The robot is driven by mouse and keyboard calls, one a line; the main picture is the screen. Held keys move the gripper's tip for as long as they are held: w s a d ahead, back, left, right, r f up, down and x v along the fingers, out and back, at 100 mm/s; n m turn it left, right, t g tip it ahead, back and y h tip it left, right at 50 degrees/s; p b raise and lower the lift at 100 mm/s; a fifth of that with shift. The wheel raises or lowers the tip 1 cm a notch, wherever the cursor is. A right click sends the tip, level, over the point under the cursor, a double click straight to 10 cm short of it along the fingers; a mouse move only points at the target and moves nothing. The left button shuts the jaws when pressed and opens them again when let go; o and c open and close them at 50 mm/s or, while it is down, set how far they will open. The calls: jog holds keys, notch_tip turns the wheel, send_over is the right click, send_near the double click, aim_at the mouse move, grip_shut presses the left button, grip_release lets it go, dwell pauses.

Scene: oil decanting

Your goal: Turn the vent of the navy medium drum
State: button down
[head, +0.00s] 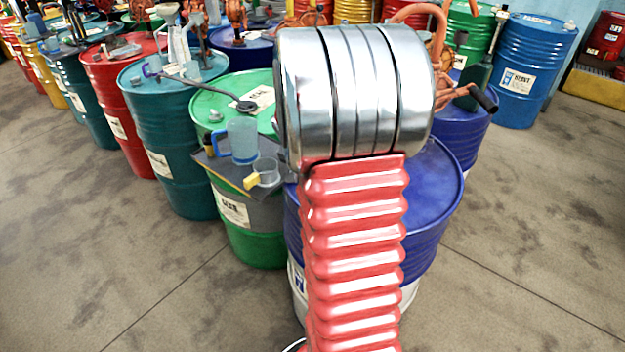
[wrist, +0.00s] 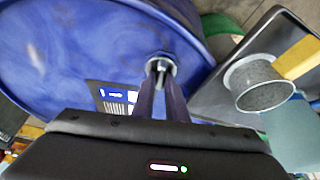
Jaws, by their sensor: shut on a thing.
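The navy drum (head: 438,200) stands upright at the centre of the head view, with its left part and much of its lid behind my arm. In the wrist view its blue lid (wrist: 75,50) fills the upper left. The vent (wrist: 161,60), a small metallic fitting, sits near the lid's edge. My gripper (wrist: 161,82) is shut on the vent, its two dark fingers on either side of it. In the head view my gripper and the vent are hidden behind my arm.
A green drum (head: 208,104) stands just left of the navy drum. A dark tray (head: 222,172) there holds a blue jug (head: 242,140) and a grey cup (wrist: 262,88) with a yellow handle, close to my gripper's right. More drums stand behind; the floor at right is clear.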

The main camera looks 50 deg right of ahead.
jog(key=shift+w+m+g, duration=0.1)
jog(key=shift+m+g, duration=0.5)
jog(key=shift+m, duration=0.95)
jog(key=shift+m+g, duration=0.6)
jog(key=shift+m, duration=0.95)
jog(key=c, duration=1.8)
grip_release()
jog(key=shift+o, duration=0.2)
jog(key=v, duration=1.3)
jog(key=shift+a+r, duration=0.2)
jog(key=shift+r, duration=0.1)
jog(key=shift+w, duration=0.1)
